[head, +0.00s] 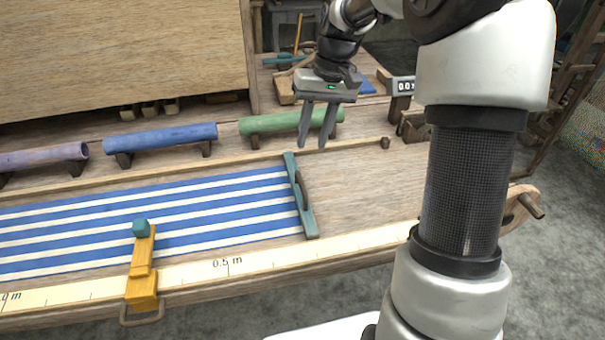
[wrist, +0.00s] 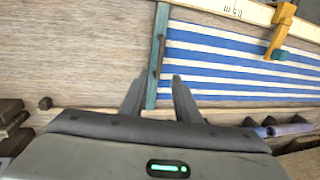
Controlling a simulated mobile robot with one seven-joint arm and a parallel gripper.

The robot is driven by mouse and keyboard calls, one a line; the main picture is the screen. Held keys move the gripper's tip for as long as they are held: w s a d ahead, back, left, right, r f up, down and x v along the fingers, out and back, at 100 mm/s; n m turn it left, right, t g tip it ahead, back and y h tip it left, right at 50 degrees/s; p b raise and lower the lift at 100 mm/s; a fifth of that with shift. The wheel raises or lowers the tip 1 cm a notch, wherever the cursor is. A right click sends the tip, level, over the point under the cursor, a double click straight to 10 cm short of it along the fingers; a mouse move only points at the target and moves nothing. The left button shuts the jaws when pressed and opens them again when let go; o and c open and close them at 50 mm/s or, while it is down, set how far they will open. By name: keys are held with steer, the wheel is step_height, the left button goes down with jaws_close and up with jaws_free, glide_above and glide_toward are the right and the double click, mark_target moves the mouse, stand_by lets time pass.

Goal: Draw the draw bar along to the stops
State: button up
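The teal draw bar (head: 300,197) lies across the right end of the blue-and-white striped cloth (head: 190,215). It has a raised handle along its middle. In the wrist view the draw bar (wrist: 156,60) runs up the picture, with the cloth (wrist: 240,60) to its right. My gripper (head: 312,146) is open and empty, near the bar's far end and apparently above it. In the wrist view its fingers (wrist: 156,80) point toward the bar, whose near part shows between them. A small wooden peg (head: 385,142), possibly a stop, stands at the far rail's right end.
A ruler strip (head: 228,266) runs along the front edge. A yellow clamp with a teal knob (head: 141,265) stands over the cloth's front edge. Blue (head: 160,138) and green (head: 270,122) rolls lie behind the rail. Bare wood (head: 365,185) right of the bar is clear.

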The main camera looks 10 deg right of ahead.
mark_target(302, 181)
steer(key=f, duration=0.3)
steer(key=a+f+b, duration=0.1)
steer(key=f, duration=0.3)
steer(key=a+f+b, duration=0.1)
steer(key=f, duration=0.3)
steer(key=shift+a+f, duration=0.15)
steer(key=shift+f, duration=0.05)
steer(key=shift+c, duration=0.4)
jaws_close()
